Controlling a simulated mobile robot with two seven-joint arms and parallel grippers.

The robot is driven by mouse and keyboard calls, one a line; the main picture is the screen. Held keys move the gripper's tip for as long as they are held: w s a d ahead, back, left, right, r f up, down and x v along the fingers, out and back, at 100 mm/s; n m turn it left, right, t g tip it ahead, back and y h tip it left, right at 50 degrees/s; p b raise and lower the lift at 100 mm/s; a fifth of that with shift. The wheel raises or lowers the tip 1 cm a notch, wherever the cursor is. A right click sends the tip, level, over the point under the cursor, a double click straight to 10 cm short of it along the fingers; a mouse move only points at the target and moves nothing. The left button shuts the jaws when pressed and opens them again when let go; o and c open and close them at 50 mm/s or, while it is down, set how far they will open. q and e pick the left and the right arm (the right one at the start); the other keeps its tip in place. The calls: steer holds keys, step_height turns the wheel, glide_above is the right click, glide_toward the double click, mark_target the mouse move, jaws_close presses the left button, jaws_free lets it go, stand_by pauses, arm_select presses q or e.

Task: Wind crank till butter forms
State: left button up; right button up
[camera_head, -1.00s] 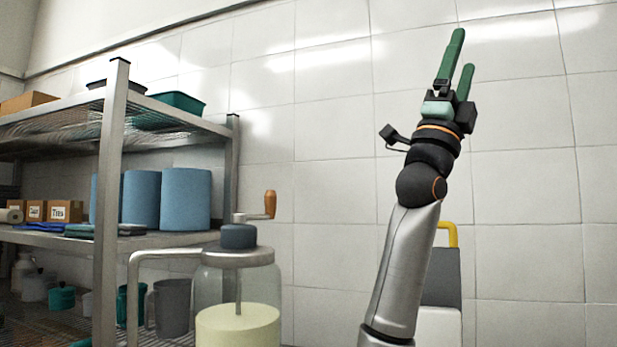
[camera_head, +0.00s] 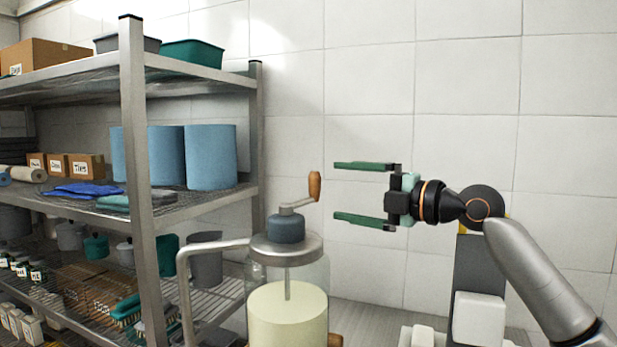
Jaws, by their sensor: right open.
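The churn is a clear glass jar (camera_head: 318,278) with a metal lid (camera_head: 264,251) and a dark cap (camera_head: 286,228). Its crank has a metal arm and an upright wooden handle (camera_head: 314,186). A shaft runs down into pale yellow contents (camera_head: 288,312); I cannot tell whether they are cream or butter. A bent metal handle (camera_head: 184,285) stands on the jar's left. My right gripper (camera_head: 348,191) is open and empty, its green fingers pointing left, just right of the crank handle and apart from it. My left gripper is not in view.
A metal wire shelf unit with a front post (camera_head: 134,120) stands close on the left. It holds blue rolls (camera_head: 210,157), boxes (camera_head: 85,166) and a teal bin (camera_head: 192,53). A grey-and-white object (camera_head: 478,318) stands at right. The tiled wall is bare behind.

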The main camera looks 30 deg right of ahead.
mark_target(310, 186)
steer(key=p+x, duration=0.2)
steer(key=x, duration=0.8)
steer(key=shift+w+a+p, duration=0.1)
steer(key=shift+w+p, duration=0.05)
steer(key=shift+p, duration=0.25)
steer(key=shift+r, duration=0.1)
jaws_close()
